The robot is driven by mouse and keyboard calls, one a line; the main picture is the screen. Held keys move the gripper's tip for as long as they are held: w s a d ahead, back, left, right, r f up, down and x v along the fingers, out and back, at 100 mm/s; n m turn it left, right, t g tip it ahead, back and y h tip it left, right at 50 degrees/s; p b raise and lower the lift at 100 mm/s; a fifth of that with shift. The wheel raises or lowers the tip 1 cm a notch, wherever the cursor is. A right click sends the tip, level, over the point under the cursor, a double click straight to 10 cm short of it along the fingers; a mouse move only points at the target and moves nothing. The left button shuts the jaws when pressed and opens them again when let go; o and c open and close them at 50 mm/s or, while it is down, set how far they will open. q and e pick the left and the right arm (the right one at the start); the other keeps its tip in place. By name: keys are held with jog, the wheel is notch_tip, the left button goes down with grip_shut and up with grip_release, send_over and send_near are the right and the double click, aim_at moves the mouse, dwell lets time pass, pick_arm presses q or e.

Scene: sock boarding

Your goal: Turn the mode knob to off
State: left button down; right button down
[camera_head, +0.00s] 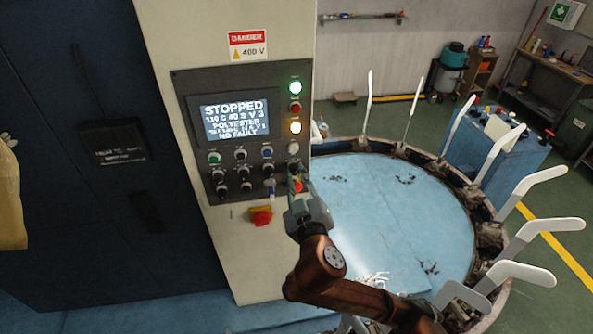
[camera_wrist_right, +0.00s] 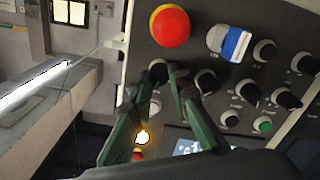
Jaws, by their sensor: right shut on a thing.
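The control panel (camera_head: 222,190) is on the cream front of the machine. It carries rows of knobs and buttons and a lit screen (camera_head: 236,116) reading "STOPPED". My right gripper (camera_head: 295,176) reaches up to the panel's right column. In the right wrist view, its two green fingers (camera_wrist_right: 168,78) are shut on a black knob (camera_wrist_right: 158,69), between a red mushroom button (camera_wrist_right: 170,26) and a white button (camera_wrist_right: 153,106). The knob's label is not legible, and the fingers hide part of it, so its pointer cannot be read. My left gripper is not in view.
A red-and-yellow rotary switch (camera_head: 261,215) is below the panel. A round blue table (camera_head: 385,210) with upright white boards (camera_head: 528,232) stands at right.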

jog(key=shift+n+p, duration=1)
jog(key=shift+n, duration=0.7)
jog(key=c, duration=1.8)
grip_release()
jog(key=shift+s, duration=0.15)
jog(key=s, duration=0.3)
jog(key=s+d, duration=0.1)
jog(key=s, duration=0.3)
jog(key=s+d, duration=0.1)
jog(key=s, duration=0.3)
jog(key=shift+s+d, duration=0.15)
jog(key=shift+s, duration=0.1)
jog(key=shift+f, duration=0.1)
